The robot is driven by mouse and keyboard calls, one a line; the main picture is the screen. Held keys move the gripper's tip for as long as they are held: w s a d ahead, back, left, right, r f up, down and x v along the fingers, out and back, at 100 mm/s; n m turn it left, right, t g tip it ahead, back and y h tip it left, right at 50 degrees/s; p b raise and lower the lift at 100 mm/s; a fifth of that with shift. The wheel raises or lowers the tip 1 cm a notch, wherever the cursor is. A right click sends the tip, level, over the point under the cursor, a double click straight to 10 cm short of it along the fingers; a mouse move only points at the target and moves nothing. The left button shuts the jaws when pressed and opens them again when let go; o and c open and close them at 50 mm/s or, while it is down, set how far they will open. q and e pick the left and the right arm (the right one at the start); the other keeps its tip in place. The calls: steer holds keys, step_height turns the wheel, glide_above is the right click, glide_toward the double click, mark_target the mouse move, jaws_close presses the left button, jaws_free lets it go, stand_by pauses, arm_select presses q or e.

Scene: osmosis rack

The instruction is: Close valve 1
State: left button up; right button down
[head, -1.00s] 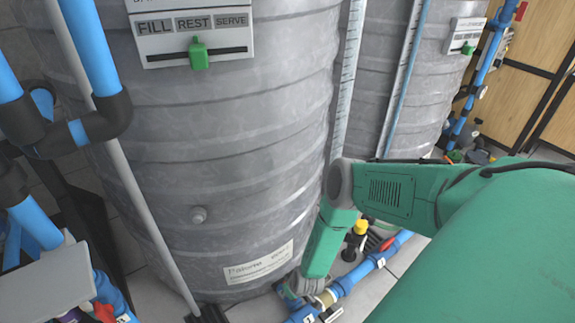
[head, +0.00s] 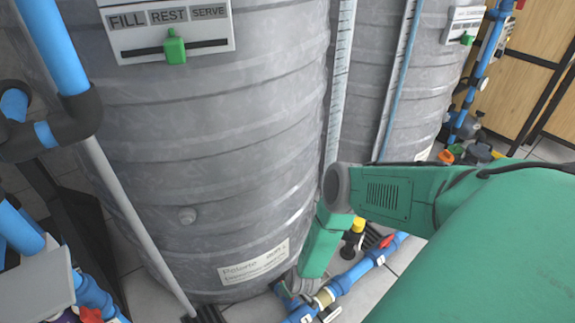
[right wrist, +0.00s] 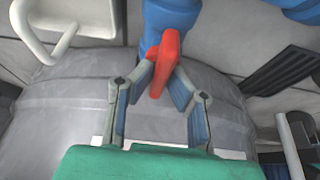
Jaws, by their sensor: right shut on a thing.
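A red valve handle (right wrist: 160,68) on a blue pipe fitting (right wrist: 170,17) shows in the right wrist view. My right gripper (right wrist: 165,82) has its two fingers closed on either side of this handle. No number is readable on the valve, so I cannot tell that it is valve 1. In the head view, my right arm reaches down to the blue pipe (head: 350,277) at the foot of the grey tank (head: 210,130). There the arm hides the gripper and the held handle. My left gripper is not in view.
The tank bears a FILL/REST/SERVE panel with a green slider (head: 175,46) near REST. A second tank (head: 415,95) stands to the right. Blue pipes (head: 52,45) run along the left. A yellow-topped fitting (head: 358,226) and another red handle (head: 387,241) lie close to my right arm.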

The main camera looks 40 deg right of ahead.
steer(key=shift+s+a+m+h, duration=0.15)
steer(key=shift+m+h, duration=0.1)
steer(key=shift+m, duration=0.25)
steer(key=shift+w+a+m+h, duration=0.1)
steer(key=shift+m+h, duration=0.15)
steer(key=shift+m, duration=0.25)
steer(key=m+g+h, duration=0.1)
steer(key=m, duration=0.2)
steer(key=shift+s+d+f+m, duration=0.1)
steer(key=shift+m, duration=0.2)
steer(key=m+g+h, duration=0.1)
steer(key=m, duration=0.2)
steer(key=shift+m, duration=0.3)
steer(key=m+g, duration=0.1)
steer(key=m, duration=0.2)
steer(key=m+g+h, duration=0.1)
steer(key=m, duration=0.2)
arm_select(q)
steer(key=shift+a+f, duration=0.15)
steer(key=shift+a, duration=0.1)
arm_select(e)
steer(key=shift+m+g, duration=0.5)
steer(key=shift+m, duration=0.6)
steer(key=shift+a, duration=0.25)
steer(key=c, duration=1.6)
jaws_free()
steer(key=shift+d, duration=0.2)
